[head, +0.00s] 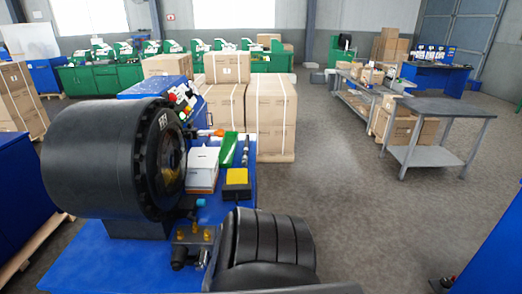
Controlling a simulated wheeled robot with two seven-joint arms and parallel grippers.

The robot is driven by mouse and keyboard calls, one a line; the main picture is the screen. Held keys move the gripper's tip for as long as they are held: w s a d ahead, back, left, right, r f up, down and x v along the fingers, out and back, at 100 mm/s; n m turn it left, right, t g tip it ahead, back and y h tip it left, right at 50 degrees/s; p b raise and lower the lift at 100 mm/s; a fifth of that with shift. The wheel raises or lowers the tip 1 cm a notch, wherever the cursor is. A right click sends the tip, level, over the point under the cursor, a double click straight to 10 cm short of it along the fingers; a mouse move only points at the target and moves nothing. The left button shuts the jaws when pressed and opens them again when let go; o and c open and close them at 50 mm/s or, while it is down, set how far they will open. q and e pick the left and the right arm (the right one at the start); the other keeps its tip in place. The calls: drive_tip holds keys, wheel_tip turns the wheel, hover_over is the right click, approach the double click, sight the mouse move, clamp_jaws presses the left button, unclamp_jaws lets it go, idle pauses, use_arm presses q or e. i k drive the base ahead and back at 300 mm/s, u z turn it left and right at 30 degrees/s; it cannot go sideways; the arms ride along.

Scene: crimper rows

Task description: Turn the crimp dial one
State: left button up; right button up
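The crimper is a large black cylinder (100,160) with a ringed round opening (168,160) facing right, on a blue base (120,262). Behind it a blue control box (150,88) carries a sloped panel with small red, green, white and black knobs or buttons (184,97). The panel is too small here to tell which one is the crimp dial or how it is set. The cylinder hides part of the box. Neither of my grippers shows in the head view.
A white box (201,172), a green tray (228,150) and a yellow-black block (236,184) lie on the blue bench. A black ribbed object (268,245) fills the bottom middle. Stacked cartons (270,112) stand behind. A grey table (440,108) stands right; open floor (370,215) lies between.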

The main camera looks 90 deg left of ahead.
sight(189, 94)
drive_tip(key=i, duration=1.7)
drive_tip(key=u, duration=2.45)
drive_tip(key=i, duration=1.95)
drive_tip(key=u, duration=2.4)
